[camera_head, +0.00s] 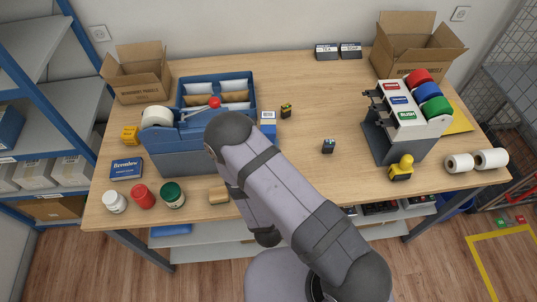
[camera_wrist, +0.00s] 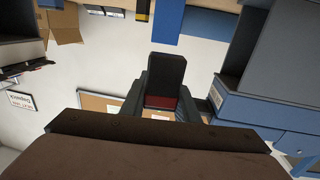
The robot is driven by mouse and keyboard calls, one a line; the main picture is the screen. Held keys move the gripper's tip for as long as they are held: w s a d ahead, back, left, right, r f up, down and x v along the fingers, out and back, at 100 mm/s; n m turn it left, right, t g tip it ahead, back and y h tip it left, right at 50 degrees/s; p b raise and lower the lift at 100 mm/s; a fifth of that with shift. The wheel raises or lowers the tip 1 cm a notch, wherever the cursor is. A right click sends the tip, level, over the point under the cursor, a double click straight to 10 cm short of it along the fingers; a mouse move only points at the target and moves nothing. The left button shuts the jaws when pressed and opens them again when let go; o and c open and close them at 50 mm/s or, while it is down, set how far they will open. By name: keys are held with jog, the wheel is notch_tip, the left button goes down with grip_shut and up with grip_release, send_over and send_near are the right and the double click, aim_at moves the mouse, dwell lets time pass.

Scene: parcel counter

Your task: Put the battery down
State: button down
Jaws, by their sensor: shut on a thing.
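In the wrist view, my gripper (camera_wrist: 161,108) is shut on the battery (camera_wrist: 165,75), a black block with a dark red band at its lower end. The fingers are on its left and right sides. In the head view my own arm covers the gripper and the battery, so the height above the counter (camera_head: 305,185) cannot be told. A small black block with a blue top (camera_head: 328,147) stands on the open counter. A black and yellow block (camera_head: 286,110) stands farther back.
A blue organiser (camera_head: 180,137) with envelopes and a tape roll stands at left. A grey stand with coloured rolls (camera_head: 388,145) is at right, a yellow stamp (camera_head: 401,168) before it. Jars (camera_head: 143,197) line the front left. The middle right counter is mostly clear.

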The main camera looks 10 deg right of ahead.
jog(key=shift+r, duration=0.55)
jog(key=s+d+f+m+g+h+b, duration=0.2)
jog(key=s+d+f+m+h, duration=0.2)
jog(key=d, duration=0.4)
jog(key=s+h, duration=0.1)
jog(key=h, duration=0.1)
jog(key=shift+s+d+f+h, duration=0.15)
jog(key=shift+d+f+h, duration=0.1)
jog(key=shift+d+h, duration=0.05)
